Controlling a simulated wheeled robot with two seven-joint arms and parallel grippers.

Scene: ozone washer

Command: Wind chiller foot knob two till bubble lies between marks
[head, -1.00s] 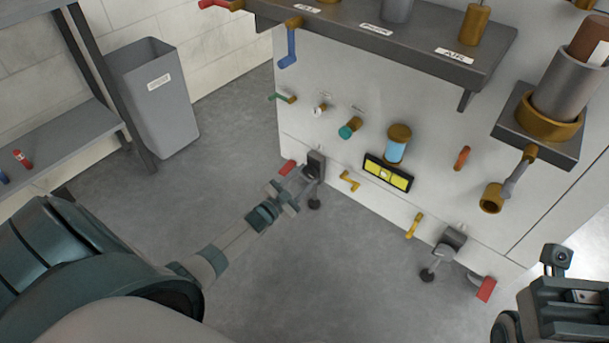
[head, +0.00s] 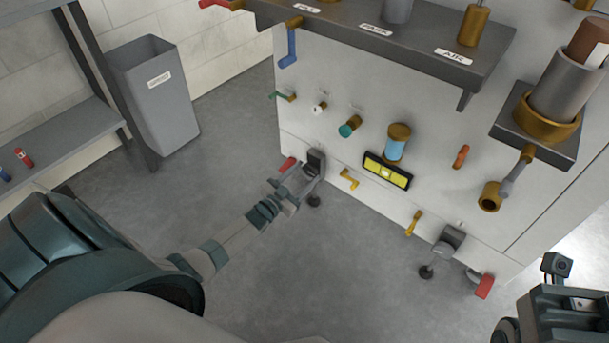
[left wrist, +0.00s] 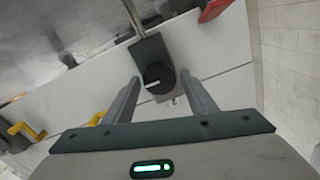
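A foot bracket with a knob (head: 315,162) sits low on the left of the white machine front, above a round foot. In the left wrist view its black knob (left wrist: 157,77) carries a white pointer line. My left gripper (head: 290,186) is at this knob, its fingers apart on either side; I cannot tell if they touch it. A second foot knob (head: 449,238) sits low on the right; which one is numbered two is not readable. The level (head: 387,171) shows a yellow vial with a pale bubble near its middle marks. My right gripper (head: 562,290) is at the lower right, its fingers unclear.
A red part (head: 287,164) is just beside my left gripper. Yellow handles (head: 349,180) and (head: 414,223) stick out of the panel. A grey shelf (head: 385,40) overhangs above. A grey bin (head: 156,100) stands at left. The floor before the machine is clear.

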